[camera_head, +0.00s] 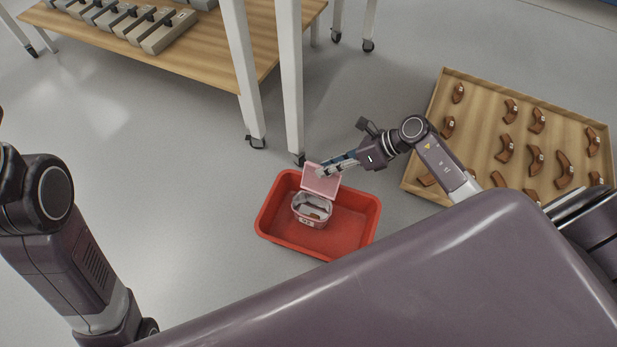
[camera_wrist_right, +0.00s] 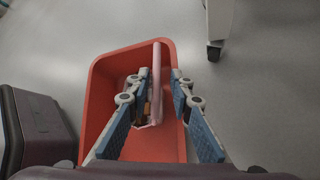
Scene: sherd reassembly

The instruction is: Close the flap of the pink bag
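The pink bag is a small clear container (camera_head: 312,209) with a raised pink flap (camera_head: 321,181), standing in a red bin. Something brown and something white show inside it. The flap stands up at its back edge. My right gripper (camera_head: 324,171) is at the flap's upper part. In the right wrist view, the flap (camera_wrist_right: 157,75) shows edge-on between the two fingers of this gripper (camera_wrist_right: 159,85), with a gap on each side, so the gripper is open around it. My left arm shows at the left, but its gripper is out of view.
The red bin (camera_head: 347,243) stands on the grey floor and has bare room right of the bag. A wooden tray (camera_head: 431,134) with several brown sherds lies at the right. A wooden table (camera_head: 215,62) with white legs and grey blocks stands behind, its wheels near the bin.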

